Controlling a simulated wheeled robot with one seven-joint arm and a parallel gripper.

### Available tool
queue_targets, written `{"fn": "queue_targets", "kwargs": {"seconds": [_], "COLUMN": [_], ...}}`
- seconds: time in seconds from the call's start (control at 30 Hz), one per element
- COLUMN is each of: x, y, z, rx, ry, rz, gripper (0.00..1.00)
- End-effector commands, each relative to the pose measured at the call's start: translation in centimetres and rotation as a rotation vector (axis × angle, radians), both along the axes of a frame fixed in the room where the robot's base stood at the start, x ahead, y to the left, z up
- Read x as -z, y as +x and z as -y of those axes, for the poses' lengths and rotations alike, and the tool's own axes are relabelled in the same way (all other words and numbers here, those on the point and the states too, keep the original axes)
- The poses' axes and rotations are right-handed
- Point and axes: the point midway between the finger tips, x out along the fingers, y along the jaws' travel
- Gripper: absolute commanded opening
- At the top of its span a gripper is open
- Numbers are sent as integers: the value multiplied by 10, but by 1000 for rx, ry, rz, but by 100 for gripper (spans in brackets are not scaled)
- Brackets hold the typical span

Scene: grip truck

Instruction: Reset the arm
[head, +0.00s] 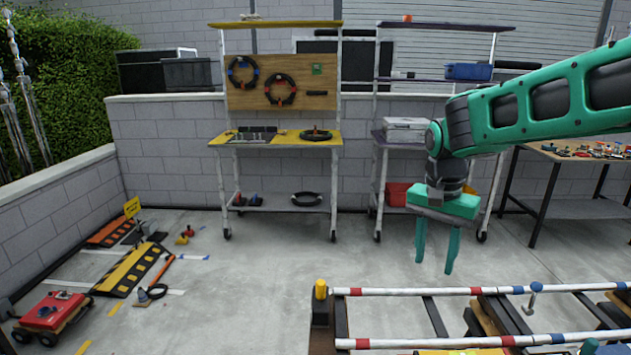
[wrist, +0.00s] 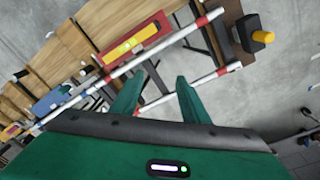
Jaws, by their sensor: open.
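My gripper (head: 434,262) hangs from my green arm at the right of the head view, fingers pointing down. Its two green fingers are apart with nothing between them. It is in the air above the concrete floor, just behind and above the striped rails (head: 440,291) of a low frame. In the wrist view my gripper (wrist: 155,88) shows both fingers spread, with the striped rails (wrist: 160,48) beyond the fingertips. No finger visibly touches the rails.
A yellow-topped rack (head: 230,136) with a pegboard stands at the back wall, beside a second rack (head: 376,150). A table (head: 560,152) is at the right. A red cart (head: 52,312) and a yellow ramp (head: 130,270) are at left. The middle floor is clear.

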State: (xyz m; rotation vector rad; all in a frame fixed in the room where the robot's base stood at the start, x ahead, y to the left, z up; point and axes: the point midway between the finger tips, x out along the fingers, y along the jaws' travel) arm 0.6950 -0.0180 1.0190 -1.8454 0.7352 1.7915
Motion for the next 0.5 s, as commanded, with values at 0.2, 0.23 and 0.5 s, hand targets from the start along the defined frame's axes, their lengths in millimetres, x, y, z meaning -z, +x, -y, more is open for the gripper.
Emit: {"fn": "queue_targets", "kwargs": {"seconds": [0.2, 0.23, 0.5], "x": [-1, 0, 25], "y": [-93, -106, -224], "z": [93, 102, 151], "rx": [-37, -44, -113], "ry": [3, 4, 41], "rz": [-12, -13, -20], "gripper": [41, 41, 41]}}
